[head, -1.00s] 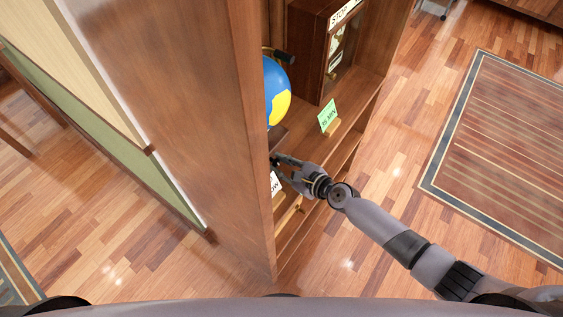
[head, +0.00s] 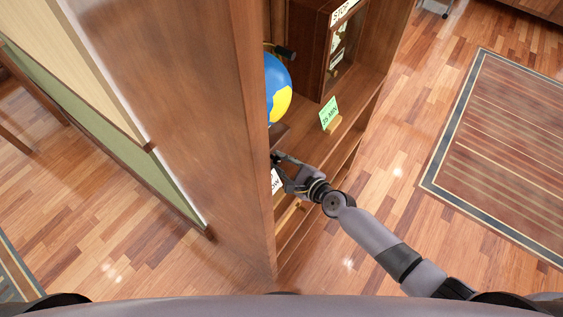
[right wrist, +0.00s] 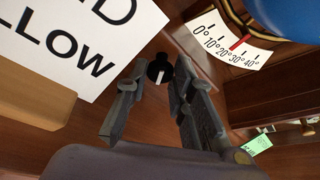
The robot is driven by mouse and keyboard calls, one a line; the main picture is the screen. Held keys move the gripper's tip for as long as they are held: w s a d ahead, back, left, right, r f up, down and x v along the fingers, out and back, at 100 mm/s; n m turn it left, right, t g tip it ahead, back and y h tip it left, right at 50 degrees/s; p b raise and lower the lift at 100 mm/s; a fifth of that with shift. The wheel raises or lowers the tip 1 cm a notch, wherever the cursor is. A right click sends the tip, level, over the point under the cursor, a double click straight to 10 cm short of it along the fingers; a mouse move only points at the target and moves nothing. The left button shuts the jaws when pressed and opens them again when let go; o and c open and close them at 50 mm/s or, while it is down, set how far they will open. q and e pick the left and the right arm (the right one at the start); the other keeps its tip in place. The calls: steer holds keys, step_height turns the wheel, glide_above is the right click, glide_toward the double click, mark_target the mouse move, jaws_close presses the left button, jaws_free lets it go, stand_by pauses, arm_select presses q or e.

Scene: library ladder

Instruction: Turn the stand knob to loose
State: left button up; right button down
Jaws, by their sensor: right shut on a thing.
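The stand knob (right wrist: 160,67) is small and black with a white mark; in the right wrist view it sits between my fingertips. My right gripper (right wrist: 161,76) is shut on it. In the right wrist view, a white scale (right wrist: 232,47) with degree marks and a red pointer shows below the globe (right wrist: 290,15). My left gripper is not in view.
A white sign (right wrist: 75,38) with black letters, partly cut off, stands close by the gripper. A green card (head: 329,112) and a dark wooden case (head: 322,50) are on the shelf. A tall wooden panel (head: 190,110) stands left of the opening.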

steer(key=c, duration=1.4)
jaws_free()
